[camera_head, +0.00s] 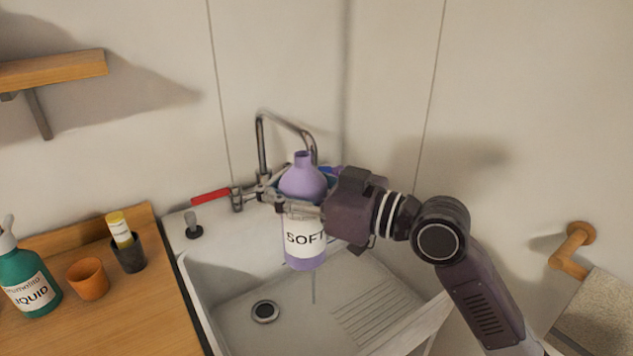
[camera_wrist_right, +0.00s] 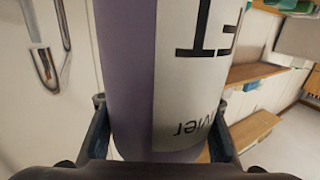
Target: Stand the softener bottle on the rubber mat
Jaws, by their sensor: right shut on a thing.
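The softener bottle (camera_head: 302,182) is purple with a narrow neck and a white label that reads "SOFT". It is upright in front of the tap and over the sink. My right gripper (camera_head: 306,210) reaches in from the right and is shut around the bottle's body. In the right wrist view, the bottle (camera_wrist_right: 130,75) fills the middle, between the two fingers of the gripper (camera_wrist_right: 158,128). I cannot make out a rubber mat in either view. My left gripper is not in view.
The white sink (camera_head: 235,290) has a drain (camera_head: 265,311) and ribbed floor. A metal tap (camera_head: 262,145) with a red lever (camera_head: 211,197) stands behind. On the wooden counter at left are a green liquid bottle (camera_head: 30,285), an orange cup (camera_head: 88,279) and a dark cup (camera_head: 129,256).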

